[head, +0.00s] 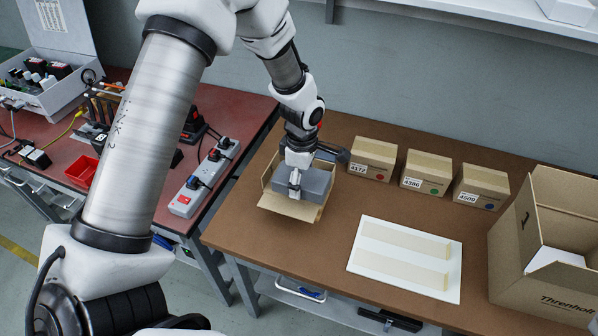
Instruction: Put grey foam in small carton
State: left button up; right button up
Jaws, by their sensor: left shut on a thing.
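The small carton (290,208) stands open on the brown table at its left side, with a flap folded out toward the front. The grey foam (317,184) is a grey block at the carton's opening. My left gripper (295,186) points down over the carton and is shut on the grey foam. The foam hides most of the carton's inside, and I cannot tell whether it rests on the bottom or is held above it. My right gripper is not in view.
Three closed cartons (425,173) stand in a row at the back. A white sheet with two pale strips (405,258) lies in front of them. A large open carton (545,245) stands at the right. A power strip (205,178) lies on the red bench at left.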

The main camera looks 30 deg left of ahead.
pick_arm(q)
jog(key=w+a, duration=0.3)
jog(key=shift+w+f+p, duration=0.25)
jog(key=shift+p, duration=0.15)
jog(key=shift+w+a+f, duration=0.15)
jog(key=shift+a+f, duration=0.05)
jog(key=shift+f, duration=0.05)
notch_tip(320, 180, down, 2)
jog(key=shift+d+f+p, duration=0.1)
jog(key=shift+f+p, duration=0.15)
jog(key=shift+p, duration=0.15)
jog(key=shift+f, duration=0.3)
jog(key=o, duration=0.5)
jog(key=shift+r, duration=0.1)
notch_tip(320, 180, up, 12)
jog(key=shift+f+b, duration=0.1)
jog(key=shift+b, duration=0.75)
